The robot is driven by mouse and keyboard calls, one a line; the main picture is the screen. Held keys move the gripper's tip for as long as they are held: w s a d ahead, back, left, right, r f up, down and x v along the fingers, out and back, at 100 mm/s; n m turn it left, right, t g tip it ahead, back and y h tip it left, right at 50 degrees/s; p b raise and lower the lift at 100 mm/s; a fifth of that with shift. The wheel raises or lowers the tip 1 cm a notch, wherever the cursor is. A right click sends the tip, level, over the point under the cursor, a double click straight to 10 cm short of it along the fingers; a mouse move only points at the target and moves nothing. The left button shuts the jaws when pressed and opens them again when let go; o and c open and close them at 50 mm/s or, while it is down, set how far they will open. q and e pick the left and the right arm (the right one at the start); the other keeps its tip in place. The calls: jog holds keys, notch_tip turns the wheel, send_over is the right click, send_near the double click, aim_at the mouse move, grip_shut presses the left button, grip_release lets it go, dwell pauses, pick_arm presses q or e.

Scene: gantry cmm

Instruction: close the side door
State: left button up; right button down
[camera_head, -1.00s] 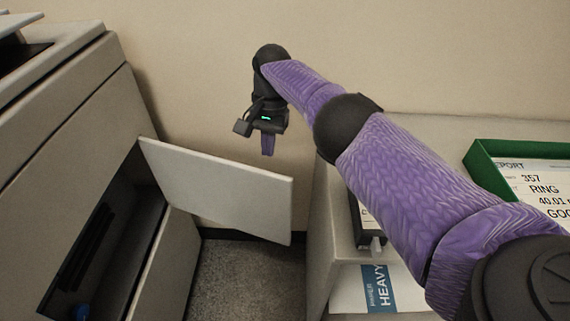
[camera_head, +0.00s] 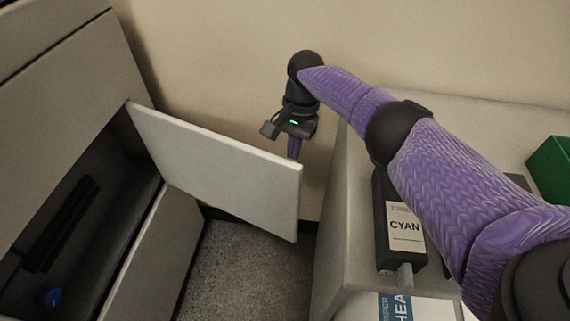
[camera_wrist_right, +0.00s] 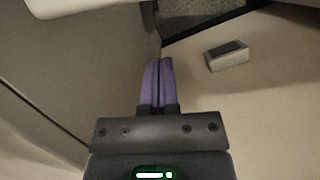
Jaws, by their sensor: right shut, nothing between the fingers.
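The side door (camera_head: 222,168) is a pale grey panel standing open from the machine's side (camera_head: 75,60), hinged at its left edge. Behind it the dark compartment (camera_head: 95,210) is exposed. My right gripper (camera_head: 293,150) is beyond the door, near its far right upper corner, pointing down. Its lower fingers are partly hidden behind the door's top edge. In the right wrist view its purple fingers (camera_wrist_right: 158,82) are together with nothing between them. I cannot tell whether they touch the door. My left gripper is not in view.
A side cabinet (camera_head: 340,220) stands right of the door with a CYAN cartridge (camera_head: 405,230) and a green tray (camera_head: 552,165) on it. A narrow strip of floor (camera_head: 235,270) lies between the machine and cabinet. A wall (camera_head: 220,60) closes the back. A small box (camera_wrist_right: 226,55) shows in the wrist view.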

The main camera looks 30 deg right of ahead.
aim_at(285, 163)
jog(key=s+a+p, duration=0.1)
jog(key=s+a, duration=0.1)
jog(key=shift+a+f+p, duration=0.1)
jog(key=shift+a+p, duration=0.25)
jog(key=shift+s+a+f, duration=0.1)
jog(key=shift+s+a, duration=0.05)
jog(key=shift+a, duration=0.05)
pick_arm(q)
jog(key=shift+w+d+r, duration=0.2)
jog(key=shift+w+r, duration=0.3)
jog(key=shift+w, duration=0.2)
pick_arm(e)
jog(key=shift+a, duration=0.1)
